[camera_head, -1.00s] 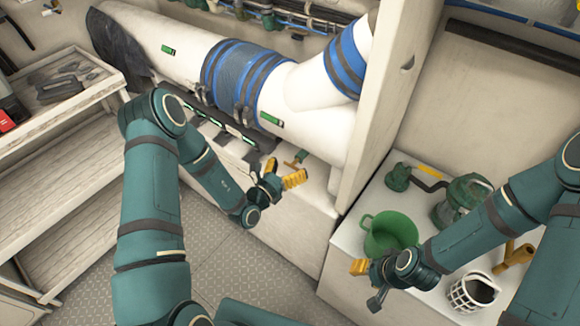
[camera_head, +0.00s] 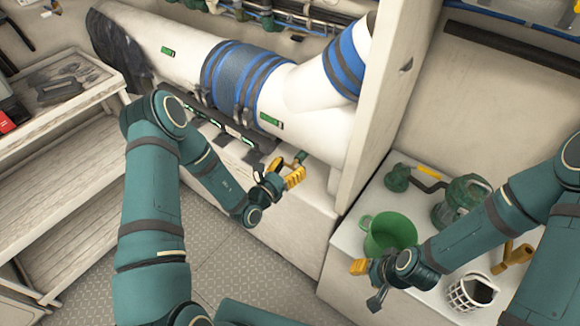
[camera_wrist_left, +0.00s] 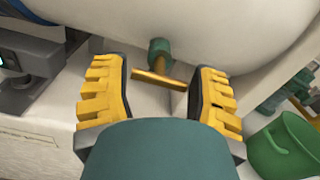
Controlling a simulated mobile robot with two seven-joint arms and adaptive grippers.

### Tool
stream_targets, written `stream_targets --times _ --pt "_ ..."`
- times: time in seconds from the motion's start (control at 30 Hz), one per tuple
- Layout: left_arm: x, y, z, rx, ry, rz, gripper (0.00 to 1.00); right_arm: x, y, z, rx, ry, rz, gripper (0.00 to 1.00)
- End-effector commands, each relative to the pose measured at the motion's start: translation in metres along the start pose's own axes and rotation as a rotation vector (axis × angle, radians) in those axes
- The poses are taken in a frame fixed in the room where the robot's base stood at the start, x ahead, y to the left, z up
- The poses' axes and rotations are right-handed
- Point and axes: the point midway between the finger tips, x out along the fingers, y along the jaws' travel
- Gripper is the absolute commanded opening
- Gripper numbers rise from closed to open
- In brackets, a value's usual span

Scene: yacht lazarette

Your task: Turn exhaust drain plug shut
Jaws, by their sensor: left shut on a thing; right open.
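The exhaust drain plug (camera_head: 299,158) is a green stub with a brass T-shaped handle (camera_wrist_left: 157,79), under the white exhaust pipe (camera_head: 300,95). In the left wrist view, the green stub (camera_wrist_left: 160,50) stands behind the handle. My left gripper (camera_head: 287,180) is at the plug. In the head view the fingers hide most of the handle. My right gripper (camera_head: 366,281) is open and empty, in front of the green bucket.
A green bucket (camera_head: 388,235), a green pump-like item (camera_head: 462,200), a white basket (camera_head: 470,294) and a yellow fitting (camera_head: 512,257) stand on the right-hand ledge. A white partition (camera_head: 390,110) rises right of the plug. A wooden shelf (camera_head: 70,165) is at left.

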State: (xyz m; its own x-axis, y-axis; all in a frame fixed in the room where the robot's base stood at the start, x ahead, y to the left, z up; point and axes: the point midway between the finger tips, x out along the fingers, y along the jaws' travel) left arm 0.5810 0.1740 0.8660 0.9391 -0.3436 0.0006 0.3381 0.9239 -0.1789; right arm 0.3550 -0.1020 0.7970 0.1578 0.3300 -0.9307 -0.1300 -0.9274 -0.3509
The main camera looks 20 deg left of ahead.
Motion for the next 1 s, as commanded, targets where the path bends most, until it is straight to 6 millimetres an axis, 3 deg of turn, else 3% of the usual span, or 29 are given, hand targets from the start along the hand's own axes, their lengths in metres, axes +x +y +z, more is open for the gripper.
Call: stream_targets --times 0.17,0.2,0.23,0.67,1.0 --pt "0.000 0.003 0.000 0.002 -0.001 0.006 0.27 0.000 0.000 0.000 0.000 0.000 0.000 0.47" --pt "0.000 0.003 0.000 0.002 -0.001 0.007 0.79 0.000 0.000 0.000 0.000 0.000 0.000 0.47" --pt "0.000 0.003 0.000 0.002 -0.001 0.006 0.89 0.001 0.000 0.000 0.000 0.000 0.000 0.47" --pt "-0.007 0.002 -0.001 -0.001 0.001 0.003 0.89 0.000 0.000 0.000 0.000 0.000 0.000 0.47" --pt "-0.070 0.002 -0.001 -0.002 0.002 0.007 0.89 0.000 0.000 0.000 0.000 0.000 0.000 0.47"
